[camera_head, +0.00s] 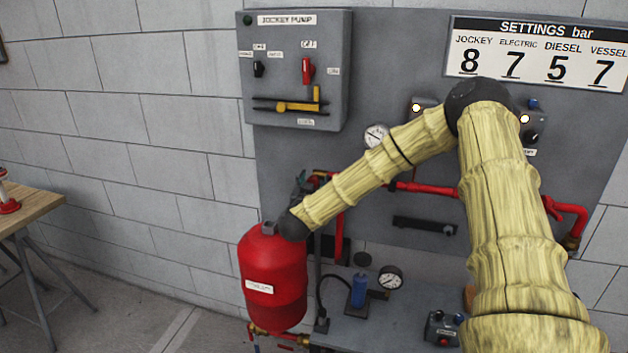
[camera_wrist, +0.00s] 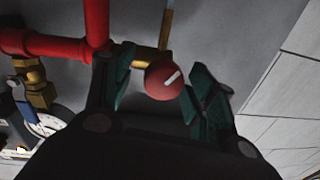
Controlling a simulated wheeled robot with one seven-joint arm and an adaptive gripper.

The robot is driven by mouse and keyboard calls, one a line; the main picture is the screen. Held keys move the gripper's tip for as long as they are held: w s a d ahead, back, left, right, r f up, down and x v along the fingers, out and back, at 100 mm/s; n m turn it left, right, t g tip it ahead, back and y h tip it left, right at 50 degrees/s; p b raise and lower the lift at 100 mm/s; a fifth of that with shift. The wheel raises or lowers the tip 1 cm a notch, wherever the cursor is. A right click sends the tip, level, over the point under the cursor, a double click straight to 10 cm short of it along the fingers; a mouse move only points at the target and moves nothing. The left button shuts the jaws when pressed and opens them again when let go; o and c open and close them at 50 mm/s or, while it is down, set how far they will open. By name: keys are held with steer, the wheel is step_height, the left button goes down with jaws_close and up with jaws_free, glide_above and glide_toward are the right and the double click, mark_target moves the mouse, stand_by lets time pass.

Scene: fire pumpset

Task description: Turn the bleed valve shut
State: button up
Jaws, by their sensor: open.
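A round red knob with a white mark (camera_wrist: 164,80), which I take to be the bleed valve, sits on a brass fitting (camera_wrist: 146,57) by the red pipe in the wrist view. My gripper (camera_wrist: 162,62) is open, with one dark green finger on each side of the knob. A gap shows between the knob and the right finger; the left finger is close to the knob, and I cannot tell whether it touches. In the head view my gripper (camera_head: 300,184) is small and dark, above the red vessel, and I cannot make out the knob there.
Red pipe (camera_wrist: 60,46) runs close to the left finger, with a brass valve (camera_wrist: 38,88) and a gauge (camera_wrist: 46,122) beyond. In the head view the red vessel (camera_head: 272,265) stands below my wrist. The jockey pump panel (camera_head: 295,70) is above.

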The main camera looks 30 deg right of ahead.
steer(key=shift+w+d+f, duration=0.15)
steer(key=shift+w+f, duration=0.1)
steer(key=shift+w, duration=0.15)
steer(key=shift+s+r, duration=0.1)
steer(key=shift+c, duration=0.4)
steer(key=c, duration=1)
